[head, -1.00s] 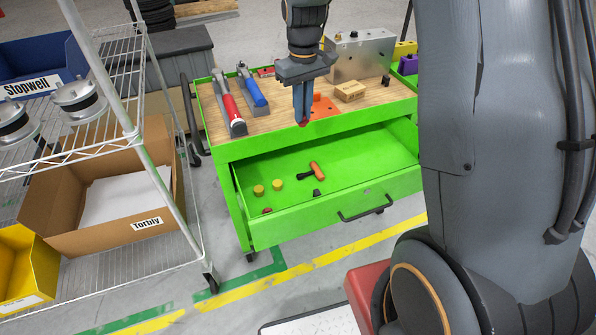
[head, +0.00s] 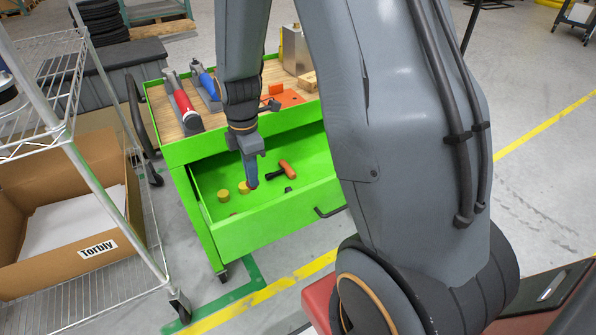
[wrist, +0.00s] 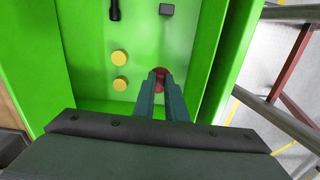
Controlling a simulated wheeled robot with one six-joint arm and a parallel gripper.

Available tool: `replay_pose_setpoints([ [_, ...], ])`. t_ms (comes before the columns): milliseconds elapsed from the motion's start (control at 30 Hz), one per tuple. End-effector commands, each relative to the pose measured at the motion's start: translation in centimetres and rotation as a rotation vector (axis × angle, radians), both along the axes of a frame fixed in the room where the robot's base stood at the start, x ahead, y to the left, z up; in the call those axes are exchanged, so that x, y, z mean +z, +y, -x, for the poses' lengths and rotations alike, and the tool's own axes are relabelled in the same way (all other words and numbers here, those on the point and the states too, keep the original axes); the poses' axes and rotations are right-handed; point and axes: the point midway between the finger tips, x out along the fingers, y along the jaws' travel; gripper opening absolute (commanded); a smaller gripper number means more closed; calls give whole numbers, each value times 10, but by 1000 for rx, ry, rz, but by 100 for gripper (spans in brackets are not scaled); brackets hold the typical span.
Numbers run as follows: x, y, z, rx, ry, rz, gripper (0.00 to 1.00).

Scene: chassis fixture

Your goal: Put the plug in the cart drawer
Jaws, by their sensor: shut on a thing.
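The plug (wrist: 160,73) is a small red piece, seen between my fingertips in the wrist view and as a sliver at their tips in the head view (head: 253,187). My gripper (head: 251,181) is shut on it and points down into the open cart drawer (head: 275,228); it also shows in the wrist view (wrist: 160,82). The plug is over the drawer's front part, beside two yellow round caps (head: 224,196). My fingers hide most of it, and I cannot tell whether it touches the drawer floor.
The drawer also holds an orange-handled tool (head: 287,167), a small dark block (head: 289,189) and another small red piece near its front left. Red and blue tools (head: 183,105) lie on the cart top. A wire rack (head: 100,190) stands at left. The drawer's middle has free floor.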

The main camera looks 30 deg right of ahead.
Motion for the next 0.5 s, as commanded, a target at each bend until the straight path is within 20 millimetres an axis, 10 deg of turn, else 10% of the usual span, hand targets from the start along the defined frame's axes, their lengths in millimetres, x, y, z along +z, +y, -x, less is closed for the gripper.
replay_pose_setpoints([
  [500, -65, 0, 2, 43, 1, 0, 0],
])
